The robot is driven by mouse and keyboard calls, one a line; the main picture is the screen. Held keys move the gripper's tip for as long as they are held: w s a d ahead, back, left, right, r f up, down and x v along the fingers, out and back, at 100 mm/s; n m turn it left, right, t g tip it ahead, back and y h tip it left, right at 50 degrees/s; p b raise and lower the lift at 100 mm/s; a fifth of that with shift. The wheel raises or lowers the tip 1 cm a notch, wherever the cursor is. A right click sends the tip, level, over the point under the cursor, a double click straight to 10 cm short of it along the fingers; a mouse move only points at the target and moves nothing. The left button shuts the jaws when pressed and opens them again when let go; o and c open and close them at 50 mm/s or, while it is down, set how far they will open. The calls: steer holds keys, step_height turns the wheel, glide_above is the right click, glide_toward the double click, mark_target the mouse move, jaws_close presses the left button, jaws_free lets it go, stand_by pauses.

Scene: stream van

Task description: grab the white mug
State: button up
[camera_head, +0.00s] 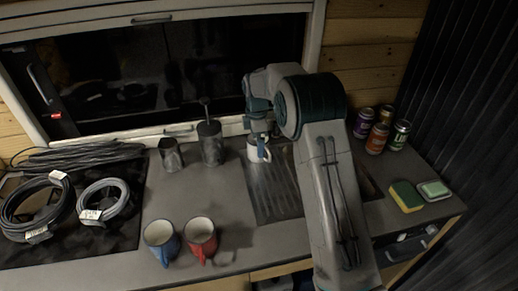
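The white mug (254,154) stands upright at the back of the counter, at the upper left edge of the grooved drainer. My gripper (259,146) points down right at the mug, and its fingers overlap the mug's upper part in the picture. My arm comes from the front right and hides part of the area beside it. The mug's rim is mostly hidden. I cannot tell whether the fingers are closed on the mug or only around it.
A blue mug (161,241) and a red mug (201,238) stand at the front. A metal cup (171,155) and a dark canister (211,144) stand left of the white mug. Several cans (377,138), a sponge (406,196) and coiled cables (106,201) lie farther out. The window (165,70) is behind.

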steer(key=f, duration=0.2)
steer(key=f+p, duration=0.1)
steer(key=f, duration=0.1)
steer(key=shift+s+d, duration=0.1)
steer(key=shift+d, duration=0.1)
steer(key=c, duration=1.2)
steer(key=shift+o, duration=0.2)
steer(key=shift+r, duration=0.15)
steer(key=shift+r+b, duration=0.5)
steer(key=shift+r, duration=0.6)
steer(key=shift+d+r+b, duration=0.1)
steer(key=shift+r+b, duration=0.25)
steer(key=shift+r, duration=0.5)
steer(key=s+d+r+b, duration=0.2)
steer(key=d+r, duration=0.4)
steer(key=d, duration=0.5)
steer(key=shift+s+r+b, duration=0.4)
steer(key=shift+s, duration=0.15)
steer(key=shift+r, duration=0.1)
